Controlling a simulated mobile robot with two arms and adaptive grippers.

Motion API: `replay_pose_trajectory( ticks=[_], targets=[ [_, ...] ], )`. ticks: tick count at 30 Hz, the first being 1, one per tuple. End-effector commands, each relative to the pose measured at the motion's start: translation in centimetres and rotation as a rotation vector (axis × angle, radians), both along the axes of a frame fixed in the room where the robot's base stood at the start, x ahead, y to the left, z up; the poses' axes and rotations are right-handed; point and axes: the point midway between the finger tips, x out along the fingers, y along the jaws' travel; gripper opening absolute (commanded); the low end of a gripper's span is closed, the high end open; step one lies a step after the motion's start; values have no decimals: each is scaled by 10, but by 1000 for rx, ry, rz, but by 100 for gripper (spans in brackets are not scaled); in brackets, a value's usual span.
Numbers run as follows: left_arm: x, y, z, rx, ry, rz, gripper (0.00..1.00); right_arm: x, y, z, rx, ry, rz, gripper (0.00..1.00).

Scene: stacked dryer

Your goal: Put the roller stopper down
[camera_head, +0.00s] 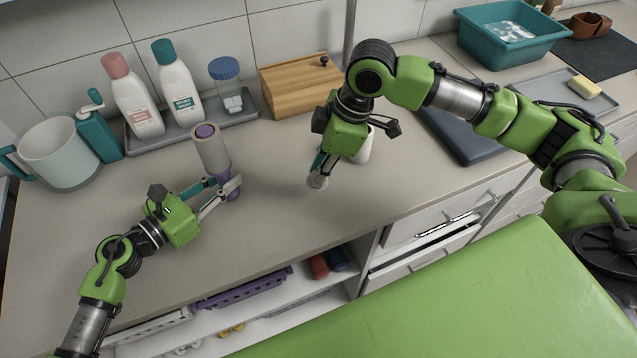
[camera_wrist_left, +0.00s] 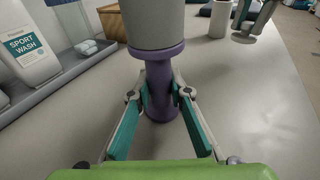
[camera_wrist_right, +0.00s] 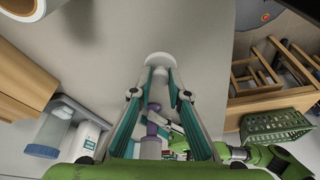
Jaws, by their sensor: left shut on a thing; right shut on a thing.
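The roller stopper appears to be the small pale disc (camera_head: 317,181) with a short stem. My right gripper (camera_head: 322,165) is shut on it and holds it over the middle of the counter, disc side down. In the right wrist view the disc (camera_wrist_right: 158,60) sits beyond the fingertips; I cannot tell whether it touches the counter. My left gripper (camera_head: 229,190) is shut on the purple handle of a lint roller (camera_head: 210,152), which is roughly upright with its grey roll on top. The left wrist view shows the fingers around the purple handle (camera_wrist_left: 160,95).
A white cylinder (camera_head: 362,148) stands just behind my right gripper. A wooden box (camera_head: 298,84), a grey tray (camera_head: 245,107) with bottles and a jar, and a pitcher (camera_head: 62,155) line the back. The counter (camera_head: 290,215) in front and between the grippers is clear.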

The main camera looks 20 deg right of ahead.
Motion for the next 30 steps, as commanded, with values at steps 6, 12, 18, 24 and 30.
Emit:
replay_pose_trajectory(
  ticks=[6, 12, 18, 24, 30],
  targets=[
    [0, 0, 0, 1, 0, 0, 0, 0, 0, -18, 0, 1, 0, 3],
    [0, 0, 0, 1, 0, 0, 0, 0, 0, -45, 0, 0, -1, 3],
    [0, 0, 0, 1, 0, 0, 0, 1, 0, -46, 0, -2, -1, 3],
    [0, 0, 0, 1, 0, 0, 0, 1, 0, -49, 1, -1, 0, 24],
    [0, 0, 0, 1, 0, 0, 0, 1, 0, -49, 0, -2, -1, 33]
  ],
)
